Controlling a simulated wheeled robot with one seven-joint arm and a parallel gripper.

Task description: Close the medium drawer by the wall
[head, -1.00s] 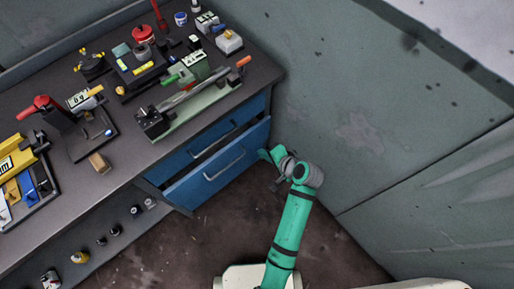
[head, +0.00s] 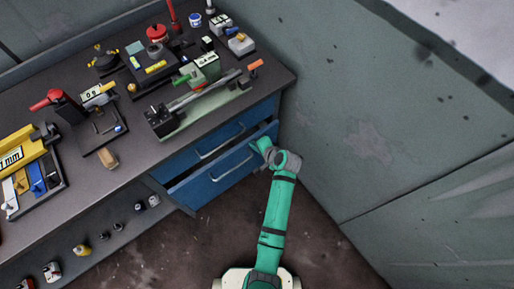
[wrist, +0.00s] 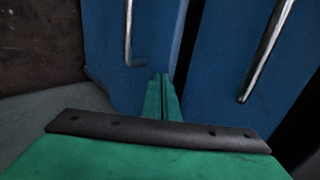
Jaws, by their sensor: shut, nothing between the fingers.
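The lower blue drawer (head: 213,187) stands a little out from the bench, with a dark gap above its front. Its front and metal handle also fill the left of the wrist view (wrist: 105,60). The upper blue drawer (head: 228,132) looks shut and shows at the right in the wrist view (wrist: 222,60). My green gripper (wrist: 161,78) is shut and empty. In the wrist view its tips lie over the lower drawer's front, beside its handle and near the gap. In the head view the gripper is at the front's wall-side end; I cannot tell whether it touches.
The grey-green wall (head: 350,125) is close on the right of the drawers and my arm. The workbench top (head: 135,175) holds several tools and gauges. A shelf (head: 130,230) with small bottles is at lower left. The brown floor before the drawers is clear.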

